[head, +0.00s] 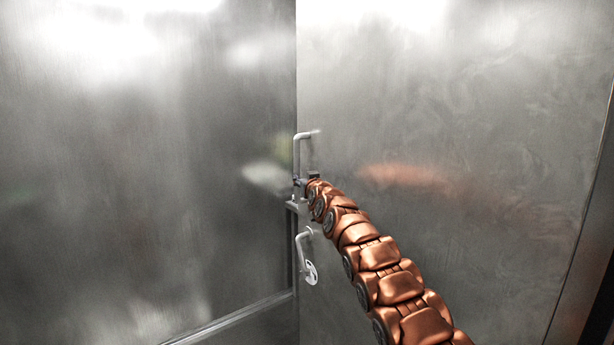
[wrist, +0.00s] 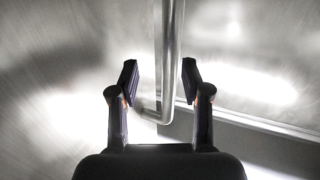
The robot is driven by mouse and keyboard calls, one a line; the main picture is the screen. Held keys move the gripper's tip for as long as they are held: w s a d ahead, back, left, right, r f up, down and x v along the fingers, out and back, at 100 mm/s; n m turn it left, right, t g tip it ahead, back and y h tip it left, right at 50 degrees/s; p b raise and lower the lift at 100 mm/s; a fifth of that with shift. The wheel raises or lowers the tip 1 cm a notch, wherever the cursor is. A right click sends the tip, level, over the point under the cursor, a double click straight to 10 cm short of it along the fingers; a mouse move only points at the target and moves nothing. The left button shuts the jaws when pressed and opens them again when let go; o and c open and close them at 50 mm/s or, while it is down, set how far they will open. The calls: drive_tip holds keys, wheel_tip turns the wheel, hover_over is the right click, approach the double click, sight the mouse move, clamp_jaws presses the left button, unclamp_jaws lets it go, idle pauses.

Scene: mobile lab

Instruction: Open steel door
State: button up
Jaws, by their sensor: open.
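The steel door (head: 450,110) is a large brushed metal panel on the right of the head view. A pale vertical bar handle (head: 297,150) is fixed near its left edge, and my copper arm reaches up to it from the lower right. My gripper (head: 300,184) is at the lower part of this handle, small and partly hidden by my arm. In the wrist view my gripper (wrist: 159,78) is open, with the handle bar (wrist: 171,45) standing between its two dark fingers, closer to the right one. Neither finger visibly presses on the bar. I cannot tell whether the door is ajar.
Another steel panel (head: 130,170) fills the left, with a metal rail (head: 235,319) low down. A dark frame edge (head: 590,240) stands at the far right.

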drive_tip(key=s+d+f+h, duration=0.1)
drive_tip(key=s+d+f, duration=0.2)
drive_tip(key=s+d, duration=0.1)
drive_tip(key=shift+s+d+f+m, duration=0.2)
drive_tip(key=shift+d+m, duration=0.1)
drive_tip(key=shift+d, duration=0.55)
drive_tip(key=shift+r, duration=0.1)
idle(0.3)
